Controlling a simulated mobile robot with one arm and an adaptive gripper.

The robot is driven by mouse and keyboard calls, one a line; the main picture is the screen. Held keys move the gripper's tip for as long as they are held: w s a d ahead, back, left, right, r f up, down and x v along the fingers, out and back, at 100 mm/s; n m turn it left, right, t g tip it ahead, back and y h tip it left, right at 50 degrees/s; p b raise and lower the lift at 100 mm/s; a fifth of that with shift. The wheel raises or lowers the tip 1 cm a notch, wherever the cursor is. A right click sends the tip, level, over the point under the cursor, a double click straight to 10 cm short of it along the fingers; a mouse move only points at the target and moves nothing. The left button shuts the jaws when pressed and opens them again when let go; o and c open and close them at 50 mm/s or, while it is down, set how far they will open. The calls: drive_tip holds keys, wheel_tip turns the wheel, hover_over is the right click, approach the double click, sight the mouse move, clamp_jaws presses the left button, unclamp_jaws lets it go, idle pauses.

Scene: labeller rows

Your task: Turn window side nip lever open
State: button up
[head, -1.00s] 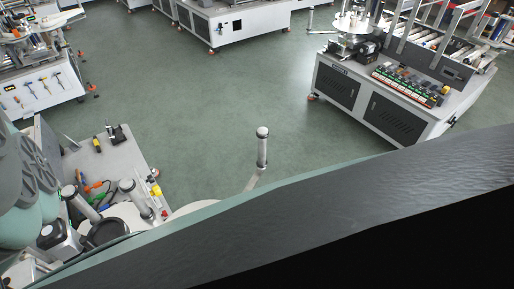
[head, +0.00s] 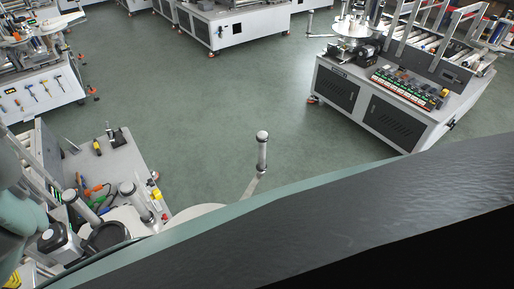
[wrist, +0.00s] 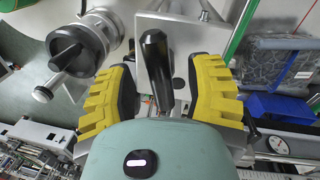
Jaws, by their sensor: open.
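In the wrist view a black lever handle (wrist: 154,62) stands in front of a bright metal plate (wrist: 180,40). It looks like the nip lever, but no label shows which side it belongs to. My gripper (wrist: 161,84) is open, with one yellow-and-black finger on each side of the handle. Gaps show between the handle and both pads, so it is not gripped. In the head view I cannot make out the lever.
A round metal fitting with a black knob (wrist: 67,51) sits close left of my gripper in the wrist view. A blue block (wrist: 277,107) and a round gauge (wrist: 278,145) are at right. In the head view, open green floor (head: 215,105) lies between the machines.

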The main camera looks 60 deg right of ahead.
clamp_jaws()
idle(0.3)
drive_tip(key=shift+w+n, duration=0.1)
drive_tip(key=shift+n, duration=0.2)
drive_tip(key=shift+d+n+t+b, duration=0.1)
drive_tip(key=shift+n+t+b, duration=0.2)
drive_tip(key=shift+n, duration=0.8)
drive_tip(key=n+b, duration=0.1)
drive_tip(key=n, duration=0.2)
drive_tip(key=shift+f+b, duration=0.1)
drive_tip(key=shift+b, duration=0.3)
drive_tip(key=n, duration=0.2)
drive_tip(key=n+b, duration=0.1)
drive_tip(key=n, duration=0.2)
drive_tip(key=shift+t+y, duration=0.3)
drive_tip(key=shift+t, duration=0.1)
drive_tip(key=shift+n, duration=0.3)
unclamp_jaws()
